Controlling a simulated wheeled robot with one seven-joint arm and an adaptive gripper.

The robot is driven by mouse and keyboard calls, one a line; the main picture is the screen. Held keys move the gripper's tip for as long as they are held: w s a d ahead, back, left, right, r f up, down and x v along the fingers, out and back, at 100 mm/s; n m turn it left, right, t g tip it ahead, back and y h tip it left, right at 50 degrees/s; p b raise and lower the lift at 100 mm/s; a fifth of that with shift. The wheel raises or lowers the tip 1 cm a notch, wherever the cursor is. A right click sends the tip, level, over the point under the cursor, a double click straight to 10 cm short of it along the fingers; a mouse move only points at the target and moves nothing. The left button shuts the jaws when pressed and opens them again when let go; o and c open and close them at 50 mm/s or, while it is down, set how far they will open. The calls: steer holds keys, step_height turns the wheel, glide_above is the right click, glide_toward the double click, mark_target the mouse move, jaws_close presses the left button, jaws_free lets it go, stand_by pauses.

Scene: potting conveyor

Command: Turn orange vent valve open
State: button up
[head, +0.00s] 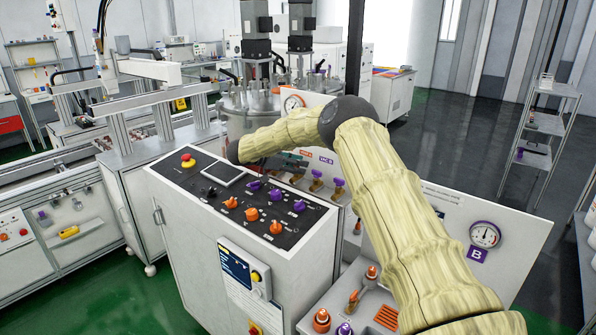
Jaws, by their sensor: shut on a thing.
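My arm reaches in from the lower right, bends over the valve panel and ends in a dark wrist at the left. My gripper (288,163) shows only in part, dark and small, below the forearm at the row of valves. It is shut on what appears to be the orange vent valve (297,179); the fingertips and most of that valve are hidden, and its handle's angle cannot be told. Two valves with purple handles (338,183) stand just to the right, apart from my gripper.
A control console (240,255) with orange and purple knobs and a red stop button (187,160) stands in front of the valves. A gauge panel (510,240) is on the right, beside my arm. Dark floor is clear behind, before a shelf rack (540,125).

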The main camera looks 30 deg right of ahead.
steer(key=shift+a+r+m+g+y+b, duration=0.1)
steer(key=shift+m+g+y+b, duration=0.2)
steer(key=shift+m+g+b, duration=0.65)
steer(key=shift+a+r+m+g+y+b, duration=0.1)
steer(key=shift+m+g+y+b, duration=0.2)
steer(key=shift+m+g+b, duration=0.6)
steer(key=shift+m+g+y+b, duration=0.35)
steer(key=shift+m+g, duration=0.2)
steer(key=shift+g, duration=0.2)
steer(key=shift+d+r+m+g, duration=0.1)
steer(key=shift+r+m+g, duration=0.05)
steer(key=shift+m+g, duration=0.15)
steer(key=o, duration=1)
steer(key=shift+o, duration=0.2)
step_height(320, 180, up, 10)
steer(key=shift+f+b, duration=0.15)
steer(key=shift+b, duration=0.15)
